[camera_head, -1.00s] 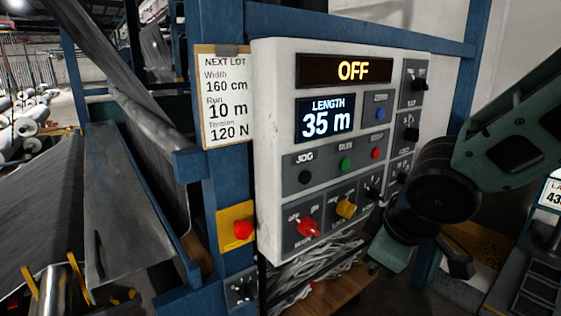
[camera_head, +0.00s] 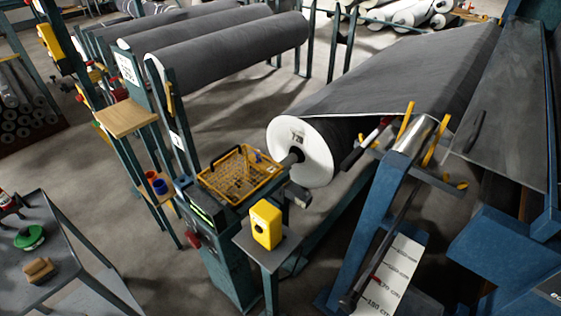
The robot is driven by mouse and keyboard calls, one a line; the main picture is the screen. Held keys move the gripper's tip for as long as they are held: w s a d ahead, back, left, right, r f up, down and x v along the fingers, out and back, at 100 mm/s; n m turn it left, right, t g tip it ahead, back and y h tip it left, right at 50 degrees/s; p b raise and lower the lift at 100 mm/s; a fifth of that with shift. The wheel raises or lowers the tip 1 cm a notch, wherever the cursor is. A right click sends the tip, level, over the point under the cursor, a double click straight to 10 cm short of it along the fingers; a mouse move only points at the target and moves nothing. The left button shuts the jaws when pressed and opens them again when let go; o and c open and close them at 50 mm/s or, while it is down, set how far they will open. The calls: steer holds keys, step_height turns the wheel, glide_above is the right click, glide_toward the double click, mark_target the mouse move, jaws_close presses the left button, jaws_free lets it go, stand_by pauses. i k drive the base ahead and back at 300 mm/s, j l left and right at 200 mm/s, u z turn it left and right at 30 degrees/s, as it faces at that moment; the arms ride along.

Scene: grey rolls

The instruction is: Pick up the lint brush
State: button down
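I cannot surely pick out the lint brush in this view. A small brown block-shaped object (camera_head: 38,270) lies on the grey cart (camera_head: 62,248) at the lower left; it may be a brush, but its bristles cannot be made out. A long dark object with a red and white end (camera_head: 364,144) sits beside the big fabric roll (camera_head: 318,150); its kind is unclear. My gripper and arm are not in view.
A green round object (camera_head: 29,237) shares the cart. Grey rolls (camera_head: 225,50) hang behind. Blue frame posts fill the right; open floor lies left of centre.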

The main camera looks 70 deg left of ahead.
mark_target(40, 269)
steer(key=u, duration=4)
